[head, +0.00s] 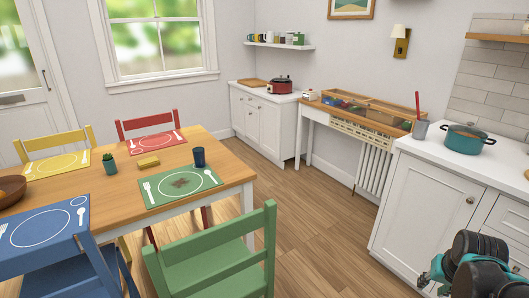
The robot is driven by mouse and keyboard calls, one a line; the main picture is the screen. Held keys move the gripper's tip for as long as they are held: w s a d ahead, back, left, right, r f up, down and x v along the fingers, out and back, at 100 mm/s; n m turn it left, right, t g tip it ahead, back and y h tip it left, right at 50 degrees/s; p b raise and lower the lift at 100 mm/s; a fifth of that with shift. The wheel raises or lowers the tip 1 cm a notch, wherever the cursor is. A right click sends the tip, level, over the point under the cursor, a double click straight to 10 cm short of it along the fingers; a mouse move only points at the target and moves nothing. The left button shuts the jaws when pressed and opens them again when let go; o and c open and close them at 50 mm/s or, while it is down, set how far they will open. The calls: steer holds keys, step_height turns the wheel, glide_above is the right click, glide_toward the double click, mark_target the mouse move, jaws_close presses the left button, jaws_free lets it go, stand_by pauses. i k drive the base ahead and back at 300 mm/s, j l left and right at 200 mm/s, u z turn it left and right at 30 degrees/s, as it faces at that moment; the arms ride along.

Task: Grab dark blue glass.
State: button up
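The dark blue glass (199,157) stands upright on the wooden dining table (228,168), at the far right corner just behind the green placemat. My arm shows at the lower right edge as dark rounded parts. A teal piece at its left end seems to be part of my gripper (431,275). Its fingers cannot be made out clearly, so I cannot tell whether it is open or shut. My gripper is far from the glass, across the floor and in front of the white counter.
A green chair (222,255) stands at the table's near side. Bare wooden floor (322,225) runs between table and counter. A teal pot (467,139) stands on the counter.

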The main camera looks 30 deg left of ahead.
mark_target(199, 158)
steer(key=i+l+z, duration=0.2)
steer(key=z, duration=0.15)
steer(key=i+l+z, duration=0.1)
steer(key=i+z, duration=0.2)
steer(key=i+u, duration=0.25)
steer(key=i+l+u, duration=0.25)
steer(key=i, duration=0.25)
steer(key=i+j+u, duration=0.2)
steer(key=u, duration=0.3)
steer(key=i+j+u, duration=0.1)
steer(key=i+u, duration=0.2)
steer(key=u, duration=0.15)
steer(key=i+u, duration=0.25)
steer(key=u, duration=0.25)
steer(key=i+l+u, duration=0.15)
steer(key=u, duration=0.35)
steer(key=i, duration=0.1)
